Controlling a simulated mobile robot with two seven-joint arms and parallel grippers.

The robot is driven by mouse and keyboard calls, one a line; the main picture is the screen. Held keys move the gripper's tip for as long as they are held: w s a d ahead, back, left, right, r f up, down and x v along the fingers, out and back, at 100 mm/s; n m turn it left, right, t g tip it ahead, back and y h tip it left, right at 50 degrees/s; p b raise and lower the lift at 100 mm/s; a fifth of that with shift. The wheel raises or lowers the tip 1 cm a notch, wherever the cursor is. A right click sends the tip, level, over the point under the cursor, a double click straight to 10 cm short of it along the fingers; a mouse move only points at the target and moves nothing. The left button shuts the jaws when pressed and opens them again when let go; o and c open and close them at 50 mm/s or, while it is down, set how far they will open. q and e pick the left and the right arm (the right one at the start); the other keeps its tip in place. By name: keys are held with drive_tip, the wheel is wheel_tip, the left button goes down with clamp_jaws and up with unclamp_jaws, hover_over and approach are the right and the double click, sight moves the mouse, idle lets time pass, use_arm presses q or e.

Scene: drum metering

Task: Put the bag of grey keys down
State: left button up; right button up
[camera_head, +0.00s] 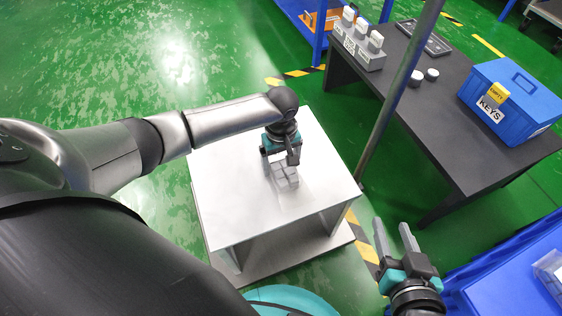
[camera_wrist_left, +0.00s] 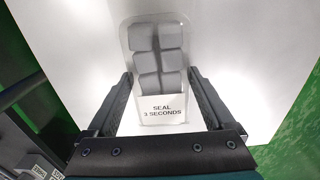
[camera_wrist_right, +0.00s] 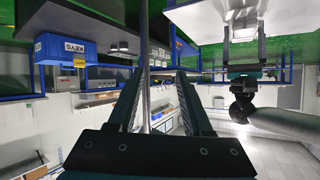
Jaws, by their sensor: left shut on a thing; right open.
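The bag of grey keys (camera_wrist_left: 157,62) is a clear pouch with several grey blocks and a white label reading "SEAL 3 SECONDS". It shows in the left wrist view between the fingers. My left gripper (camera_head: 280,162) is shut on the bag (camera_head: 285,179) over the white table (camera_head: 225,190). The bag is at or just above the table top; I cannot tell whether it touches. My right gripper (camera_head: 408,240) is open and empty, right of the white table. It also shows in the right wrist view (camera_wrist_right: 160,85).
A dark table (camera_head: 450,140) at the right bears a blue box (camera_head: 515,100) labelled "KEYS" with a yellow tag. A grey post (camera_head: 395,95) stands between the tables. A blue surface (camera_head: 500,285) is at lower right. The white table top is otherwise clear.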

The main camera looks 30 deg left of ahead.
use_arm(q)
drive_tip(key=o, duration=1.2)
drive_tip(key=shift+o, duration=0.2)
